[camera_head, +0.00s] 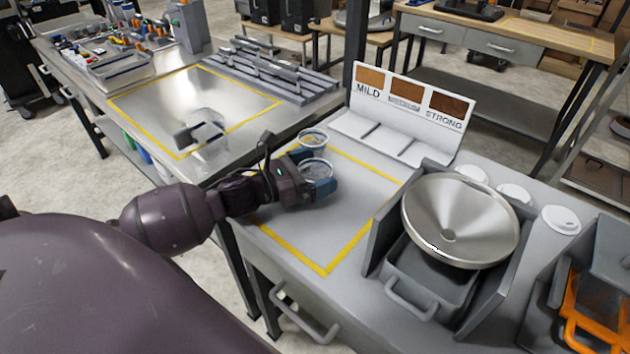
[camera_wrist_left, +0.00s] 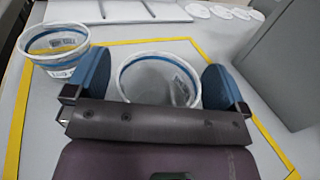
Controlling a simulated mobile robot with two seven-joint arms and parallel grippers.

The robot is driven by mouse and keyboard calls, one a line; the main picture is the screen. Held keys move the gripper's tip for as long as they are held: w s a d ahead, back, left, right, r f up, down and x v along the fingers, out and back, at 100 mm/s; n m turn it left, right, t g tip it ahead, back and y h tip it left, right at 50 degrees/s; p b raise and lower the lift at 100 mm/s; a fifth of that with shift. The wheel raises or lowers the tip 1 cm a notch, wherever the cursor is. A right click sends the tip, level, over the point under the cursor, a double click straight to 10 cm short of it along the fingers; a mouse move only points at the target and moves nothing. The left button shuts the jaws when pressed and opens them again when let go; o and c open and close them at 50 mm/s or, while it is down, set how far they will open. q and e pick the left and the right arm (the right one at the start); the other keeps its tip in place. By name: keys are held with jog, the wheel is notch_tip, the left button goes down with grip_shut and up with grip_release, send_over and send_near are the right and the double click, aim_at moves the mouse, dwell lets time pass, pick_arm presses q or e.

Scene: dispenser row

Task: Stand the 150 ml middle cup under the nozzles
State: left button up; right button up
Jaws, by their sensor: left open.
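A clear cup with a blue band (camera_head: 317,168) stands inside the yellow outline on the grey table. My left gripper (camera_head: 316,172) reaches it with blue fingertips, open, one on each side of the cup. In the left wrist view the same cup (camera_wrist_left: 158,82) is between the parted fingers (camera_wrist_left: 157,84), and small gaps seem to show. A second clear cup with a blue band (camera_head: 313,138) stands just behind; it is at the left in the wrist view (camera_wrist_left: 55,50). I cannot read the volume on either cup. I cannot make out any nozzles. My right gripper is not in view.
A white MILD–STRONG sign stand (camera_head: 402,117) is behind the cups. A steel funnel (camera_head: 460,215) in a grey housing stands to the right, with white lids (camera_head: 562,219) beyond. The front of the yellow outline (camera_head: 324,272) is clear.

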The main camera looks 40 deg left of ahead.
pick_arm(q)
jog(key=shift+c, duration=0.2)
jog(key=c, duration=0.9)
